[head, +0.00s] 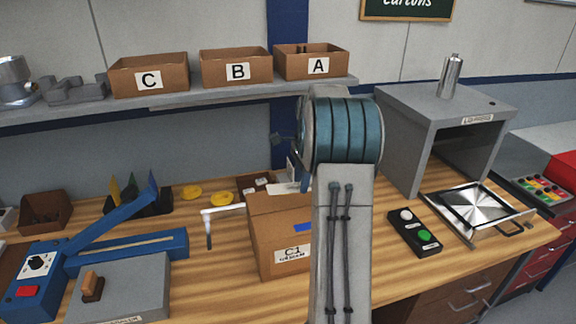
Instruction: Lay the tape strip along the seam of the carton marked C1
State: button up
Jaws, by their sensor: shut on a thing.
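The carton marked C1 (280,252) stands on the wooden bench, its labelled side facing me. A blue patch (303,227) shows on that side, partly cut off by my arm. My arm covers the carton's right part. My gripper (296,177) is mostly hidden behind my arm, above the back of the carton; its fingertips do not show clearly. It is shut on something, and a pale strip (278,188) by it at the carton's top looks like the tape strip. I cannot tell whether the strip touches the carton, and the seam is largely hidden.
A blue lever device (125,245) and a grey plate (120,290) lie further left. A black button box (413,232), a metal tray (480,210) and a grey open-fronted box (445,130) stand right. Bins line the shelf.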

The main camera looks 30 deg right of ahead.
jog(key=shift+w, duration=0.4)
jog(key=shift+s+d+r, duration=0.1)
jog(key=shift+s+d, duration=0.05)
jog(key=shift+s, duration=0.1)
jog(key=shift+w, duration=0.1)
notch_tip(320, 180, down, 7)
jog(key=b, duration=0.3)
jog(key=shift+r+b, duration=0.1)
jog(key=shift+b, duration=0.25)
jog(key=o, duration=1)
jog(key=shift+o, duration=0.2)
